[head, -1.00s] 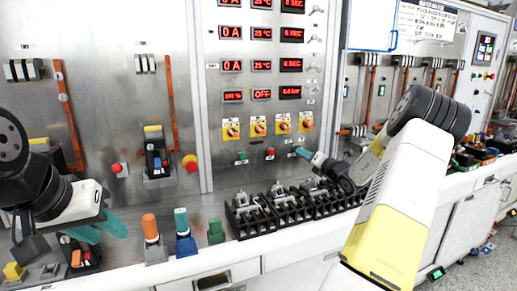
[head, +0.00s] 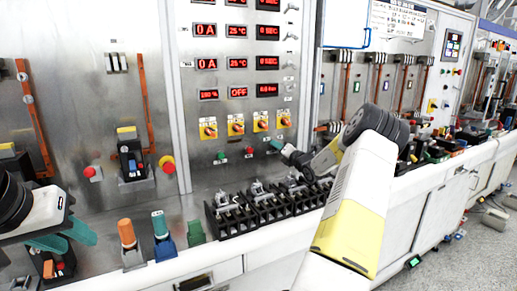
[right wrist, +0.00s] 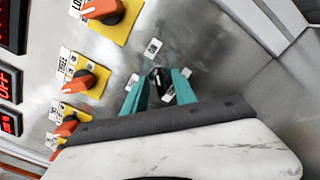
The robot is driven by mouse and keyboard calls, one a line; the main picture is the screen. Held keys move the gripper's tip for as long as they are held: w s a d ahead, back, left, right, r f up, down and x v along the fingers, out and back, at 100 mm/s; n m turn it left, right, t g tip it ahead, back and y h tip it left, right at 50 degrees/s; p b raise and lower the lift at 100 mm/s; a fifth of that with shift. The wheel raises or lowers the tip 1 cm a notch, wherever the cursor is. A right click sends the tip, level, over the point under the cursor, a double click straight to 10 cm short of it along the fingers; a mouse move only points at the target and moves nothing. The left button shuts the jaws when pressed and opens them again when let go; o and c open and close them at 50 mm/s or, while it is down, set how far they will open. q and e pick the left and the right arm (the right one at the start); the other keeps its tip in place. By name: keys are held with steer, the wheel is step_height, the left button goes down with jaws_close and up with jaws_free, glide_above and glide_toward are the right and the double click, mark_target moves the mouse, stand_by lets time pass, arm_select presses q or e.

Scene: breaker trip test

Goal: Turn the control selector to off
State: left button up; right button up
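The control panel carries a row of yellow plates with orange rotary knobs (head: 234,127). Below them are a green button (head: 221,155), a red button (head: 249,151) and a small black selector knob, which shows in the right wrist view (right wrist: 159,78). My right gripper (right wrist: 160,86) has its teal fingers apart, one on each side of the black knob; contact is not clear. In the head view my right gripper (head: 277,146) is at the panel, right of the red button, and hides the knob. My left gripper (head: 66,238) is open and empty above the bench at the left.
Red displays (head: 238,92) fill the panel above the knobs; one reads OFF. Black terminal blocks (head: 258,205) stand on the bench below my right gripper. Orange (head: 127,233), blue (head: 160,225) and green (head: 196,232) parts stand along the front edge. A red mushroom button (head: 168,165) sticks out at the left.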

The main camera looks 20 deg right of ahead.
jaws_close()
steer(key=shift+n, duration=0.3)
steer(key=shift+a+f+n, duration=0.1)
steer(key=shift+a+n, duration=0.05)
steer(key=shift+n, duration=8.55)
jaws_free()
